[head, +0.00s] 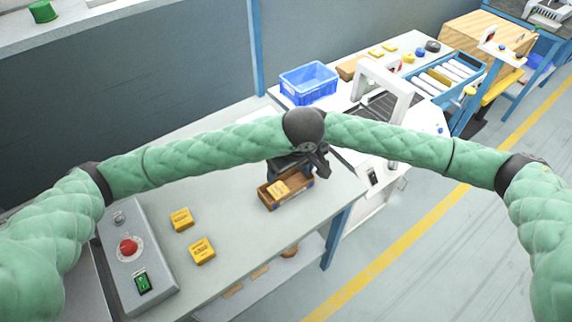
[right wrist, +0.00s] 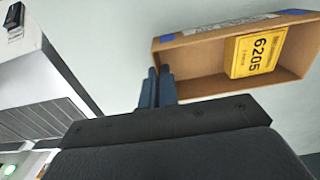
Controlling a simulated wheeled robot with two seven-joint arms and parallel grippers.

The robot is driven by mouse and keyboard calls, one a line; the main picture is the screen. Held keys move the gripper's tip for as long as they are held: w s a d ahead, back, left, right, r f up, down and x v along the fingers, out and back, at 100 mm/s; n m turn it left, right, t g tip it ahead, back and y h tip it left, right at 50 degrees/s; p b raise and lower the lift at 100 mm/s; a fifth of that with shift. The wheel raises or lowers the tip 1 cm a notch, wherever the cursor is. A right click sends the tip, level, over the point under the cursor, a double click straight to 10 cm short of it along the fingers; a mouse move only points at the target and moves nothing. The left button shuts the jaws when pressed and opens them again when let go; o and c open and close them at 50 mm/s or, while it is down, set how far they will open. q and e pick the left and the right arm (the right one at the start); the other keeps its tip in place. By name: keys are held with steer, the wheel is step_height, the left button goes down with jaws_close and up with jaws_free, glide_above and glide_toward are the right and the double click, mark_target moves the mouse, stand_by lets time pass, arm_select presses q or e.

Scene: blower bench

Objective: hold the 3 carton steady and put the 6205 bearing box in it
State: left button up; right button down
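The 3 carton (head: 292,200) is a brown open box on the pale bench, below my two grippers. It also shows in the right wrist view (right wrist: 204,87). The yellow 6205 bearing box (head: 279,188) lies inside it, label up; in the right wrist view it (right wrist: 258,52) rests toward the carton's far side. My right gripper (head: 322,168) is at the carton's right end. Its fingers (right wrist: 158,88) are close together at the carton's end wall and appear shut on it. My left gripper (head: 287,166) is dark and partly hidden above the carton's back side; its fingers cannot be made out.
Two yellow boxes (head: 181,219) (head: 202,250) lie on the bench at left. A control box (head: 137,262) with a red button stands beside them. A blue crate (head: 309,83) and a white machine arch (head: 393,84) are at the back. The bench's right edge is close to the carton.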

steer(key=c, duration=1.6)
jaws_free()
